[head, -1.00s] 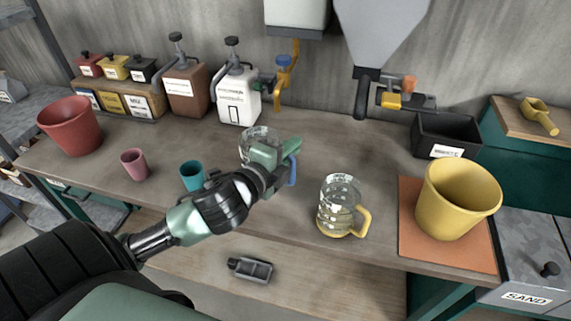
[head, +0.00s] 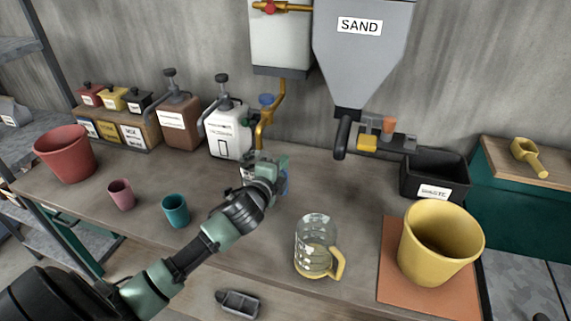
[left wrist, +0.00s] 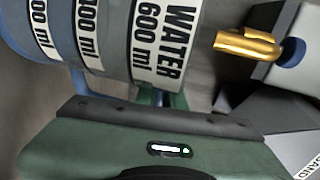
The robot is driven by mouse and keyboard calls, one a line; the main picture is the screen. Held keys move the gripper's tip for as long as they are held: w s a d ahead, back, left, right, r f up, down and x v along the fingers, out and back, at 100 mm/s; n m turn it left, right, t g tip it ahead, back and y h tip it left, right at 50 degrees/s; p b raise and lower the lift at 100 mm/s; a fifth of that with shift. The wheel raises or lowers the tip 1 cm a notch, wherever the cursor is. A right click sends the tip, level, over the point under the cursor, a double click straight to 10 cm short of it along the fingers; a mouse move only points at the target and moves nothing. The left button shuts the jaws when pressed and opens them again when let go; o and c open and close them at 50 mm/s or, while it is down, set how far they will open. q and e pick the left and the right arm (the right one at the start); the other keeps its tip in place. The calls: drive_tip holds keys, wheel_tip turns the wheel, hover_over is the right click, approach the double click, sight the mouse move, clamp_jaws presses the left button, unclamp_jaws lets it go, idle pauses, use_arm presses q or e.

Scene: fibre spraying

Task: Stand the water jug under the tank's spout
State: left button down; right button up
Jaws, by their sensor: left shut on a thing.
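My left gripper (head: 274,174) is shut on the blue handle of the water jug (head: 247,172). In the head view, the gripper hides most of the jug. In the left wrist view, the jug (left wrist: 158,35) fills the upper left, with a "WATER 600 ml" label. The white tank (head: 281,42) hangs on the back wall. Its brass spout (head: 262,130), with a blue knob, ends just behind and above my gripper in the head view. In the left wrist view, the spout (left wrist: 245,45) is right of the jug, apart from it. My right gripper is out of view.
A clear jug with a yellow handle (head: 316,248) stands at the front of the bench. A white pump bottle (head: 229,132) is left of the spout. The sand hopper (head: 362,65) hangs to the right. A teal cup (head: 176,211) is left of my arm.

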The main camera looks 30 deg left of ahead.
use_arm(q)
drive_tip(key=w+f, duration=0.2)
drive_tip(key=f, duration=0.1)
drive_tip(key=shift+w+a+f+p, duration=0.25)
drive_tip(key=shift+w+p, duration=0.15)
drive_tip(key=shift+f, duration=0.1)
drive_tip(key=shift+f, duration=0.15)
drive_tip(key=c, duration=1.5)
unclamp_jaws()
drive_tip(key=shift+r, duration=0.2)
